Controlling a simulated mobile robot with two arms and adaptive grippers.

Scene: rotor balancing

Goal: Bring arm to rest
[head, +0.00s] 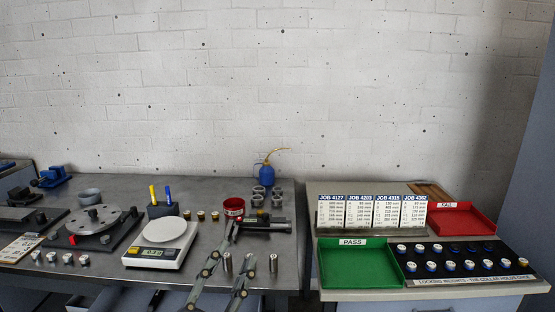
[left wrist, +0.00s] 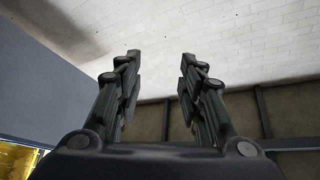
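My left gripper (head: 242,244) rises from the bottom edge of the head view, over the front of the grey workbench (head: 120,281). Its two fingers stand well apart. In the left wrist view the same gripper (left wrist: 160,56) is open, with nothing between the fingers and only wall behind them. In the head view the fingers overlap the area near a red round container (head: 234,206) and small metal cylinders (head: 227,262); I cannot tell the depth between them. My right gripper is in neither view.
A white scale (head: 146,256) and a disc-shaped rotor (head: 94,219) on a dark stand are to the left. A blue oil can (head: 266,174) stands behind. On the right bench are a green PASS tray (head: 358,284), a red FAIL tray (head: 486,234) and job cards (head: 373,211).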

